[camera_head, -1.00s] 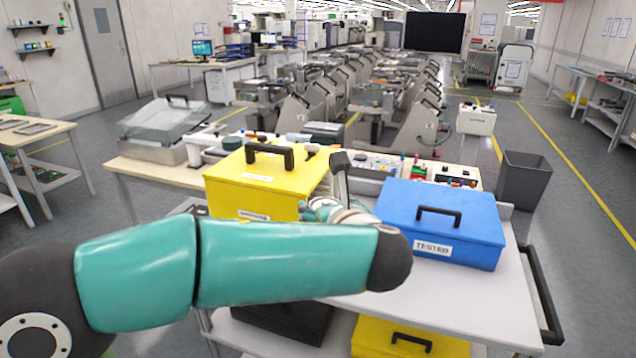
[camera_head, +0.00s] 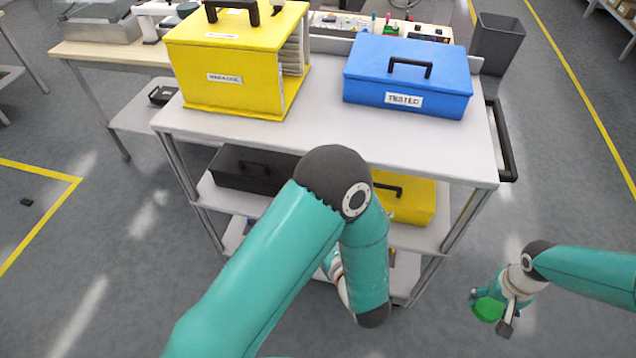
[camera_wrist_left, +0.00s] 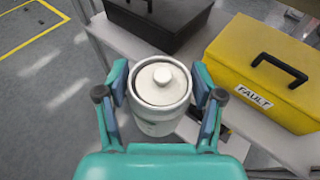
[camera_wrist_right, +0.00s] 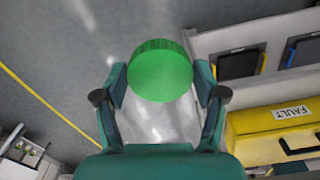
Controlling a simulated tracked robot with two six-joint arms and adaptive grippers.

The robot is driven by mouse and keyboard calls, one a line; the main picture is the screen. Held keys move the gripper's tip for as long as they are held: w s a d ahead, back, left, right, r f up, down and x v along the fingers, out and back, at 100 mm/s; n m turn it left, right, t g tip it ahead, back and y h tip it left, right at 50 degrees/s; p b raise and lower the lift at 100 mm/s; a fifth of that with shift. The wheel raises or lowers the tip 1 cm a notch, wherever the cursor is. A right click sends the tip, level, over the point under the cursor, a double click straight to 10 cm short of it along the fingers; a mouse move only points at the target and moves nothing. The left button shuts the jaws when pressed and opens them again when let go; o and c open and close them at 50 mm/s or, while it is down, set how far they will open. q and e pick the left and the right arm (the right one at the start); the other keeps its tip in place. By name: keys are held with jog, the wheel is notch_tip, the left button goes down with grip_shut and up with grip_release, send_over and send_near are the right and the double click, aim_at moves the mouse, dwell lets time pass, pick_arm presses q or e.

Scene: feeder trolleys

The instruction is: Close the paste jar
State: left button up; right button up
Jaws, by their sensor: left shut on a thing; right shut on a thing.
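The white paste jar (camera_wrist_left: 158,122) shows in the left wrist view, seen from above. A pale disc with a round knob (camera_wrist_left: 162,76) sits inside its rim, and no outer lid covers it. My left gripper (camera_wrist_left: 159,90) is shut around the jar's sides. In the head view my left arm hides most of that gripper and the jar. A green ridged lid (camera_wrist_right: 160,72) is between the fingers of my right gripper (camera_wrist_right: 160,84), which is shut on it. In the head view the lid (camera_head: 488,308) and right gripper (camera_head: 505,312) are right of the trolley, apart from the jar.
The trolley (camera_head: 330,140) carries an open-sided yellow box (camera_head: 232,97) and a blue box marked TESTED (camera_head: 405,78) on top. A black box (camera_head: 250,172) and a yellow FAULT box (camera_head: 410,205) sit on its lower shelf.

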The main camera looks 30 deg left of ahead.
jog(key=s+a+f, duration=0.1)
jog(key=s+f, duration=0.2)
jog(key=f, duration=0.5)
jog(key=shift+a+f, duration=0.15)
jog(key=shift+f, duration=0.2)
jog(key=shift+s, duration=0.1)
